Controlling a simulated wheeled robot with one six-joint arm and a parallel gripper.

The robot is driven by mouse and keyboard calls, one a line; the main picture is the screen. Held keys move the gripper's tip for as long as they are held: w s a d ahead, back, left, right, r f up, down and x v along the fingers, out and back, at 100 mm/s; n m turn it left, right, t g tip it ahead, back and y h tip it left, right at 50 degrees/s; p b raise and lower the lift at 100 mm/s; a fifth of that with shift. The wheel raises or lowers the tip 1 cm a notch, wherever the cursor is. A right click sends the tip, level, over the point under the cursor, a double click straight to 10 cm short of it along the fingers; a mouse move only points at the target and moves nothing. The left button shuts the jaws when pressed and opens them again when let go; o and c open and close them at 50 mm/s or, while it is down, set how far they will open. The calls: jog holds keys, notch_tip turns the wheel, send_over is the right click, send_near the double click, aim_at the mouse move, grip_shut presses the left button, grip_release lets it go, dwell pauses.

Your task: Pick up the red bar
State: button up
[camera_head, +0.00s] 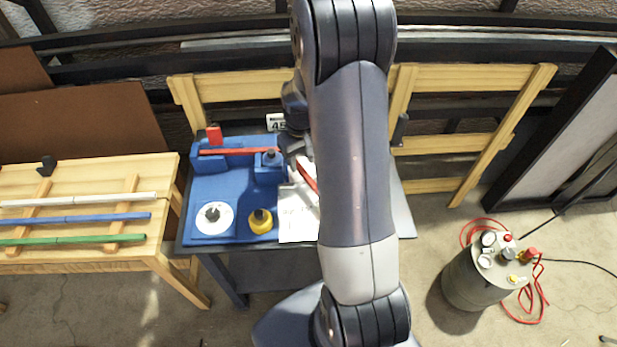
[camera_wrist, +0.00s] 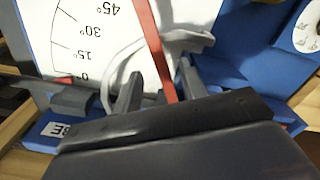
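The red bar (camera_head: 235,151) lies across the blue bending fixture on the bench in the head view. A second red length (camera_head: 308,178) slants down to the right over the white sheet, partly hidden by my arm; the join is hidden behind my gripper (camera_head: 298,150). In the wrist view the red bar (camera_wrist: 152,45) runs from the top edge down between the two grey fingers of my gripper (camera_wrist: 160,85). The fingers stand apart, with a gap visible on each side of the bar. Its lower end is hidden behind the gripper body.
White, blue and green bars rest on the wooden table (camera_head: 90,260) at left. A grey tank (camera_head: 470,283) with red hose stands at right.

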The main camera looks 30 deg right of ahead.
aim_at(302, 169)
jog(key=shift+f, duration=1.55)
grip_shut()
